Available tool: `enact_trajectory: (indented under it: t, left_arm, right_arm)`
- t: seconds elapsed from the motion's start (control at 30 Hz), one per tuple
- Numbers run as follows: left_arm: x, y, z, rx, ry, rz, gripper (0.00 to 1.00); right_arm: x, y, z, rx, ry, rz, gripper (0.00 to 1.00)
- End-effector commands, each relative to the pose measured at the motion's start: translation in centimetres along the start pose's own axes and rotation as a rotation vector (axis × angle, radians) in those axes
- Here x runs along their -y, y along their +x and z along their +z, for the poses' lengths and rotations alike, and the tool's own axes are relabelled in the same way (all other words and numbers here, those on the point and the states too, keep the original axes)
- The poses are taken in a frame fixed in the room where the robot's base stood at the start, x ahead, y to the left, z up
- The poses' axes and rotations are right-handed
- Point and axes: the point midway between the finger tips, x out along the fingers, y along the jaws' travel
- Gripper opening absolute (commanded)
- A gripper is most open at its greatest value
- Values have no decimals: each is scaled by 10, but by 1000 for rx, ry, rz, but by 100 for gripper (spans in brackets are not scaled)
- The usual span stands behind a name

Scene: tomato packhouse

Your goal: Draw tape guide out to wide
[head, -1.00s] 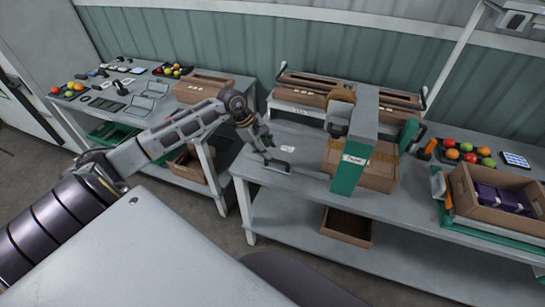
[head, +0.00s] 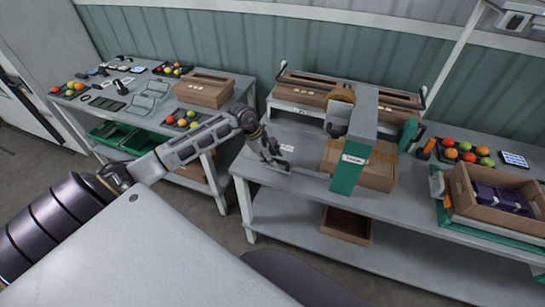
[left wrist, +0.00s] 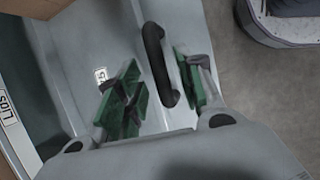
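My left gripper (head: 272,160) is low over the left end of the grey packing bench (head: 240,166), left of the tape machine (head: 357,150). In the left wrist view its green-padded fingers (left wrist: 158,88) are apart, on either side of a black bar handle (left wrist: 153,50) on a grey surface. The handle appears to be the tape guide's; I cannot tell whether the pads touch it. The gripper mostly hides the handle in the head view. A small white label (head: 287,147) lies beside the gripper. My right gripper is not in view.
A taped carton (head: 372,172) stands at the tape machine. A raised shelf (head: 298,108) with brown boxes is behind. A brown crate (head: 462,207) with dark packs stands at the right. A side table (head: 135,70) at the left holds tomatoes and tools.

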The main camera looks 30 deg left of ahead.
Motion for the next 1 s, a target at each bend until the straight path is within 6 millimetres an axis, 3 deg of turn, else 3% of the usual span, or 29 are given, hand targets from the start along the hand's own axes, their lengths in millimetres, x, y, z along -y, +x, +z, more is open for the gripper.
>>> enact_trajectory:
  t: [0.1, 0.4, 0.77, 1.0]
  left_arm:
    - [0, 0, 0, 0, 0, 0, 37]
    - [0, 0, 0, 0, 0, 0, 0]
    - [2, 0, 0, -1, 0, -1, 0]
    - [16, -2, -2, -5, 0, -2, 0]
  right_arm:
    - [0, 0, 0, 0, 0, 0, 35]
    - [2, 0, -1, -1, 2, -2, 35]
    - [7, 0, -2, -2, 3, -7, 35]
    - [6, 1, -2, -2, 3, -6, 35]
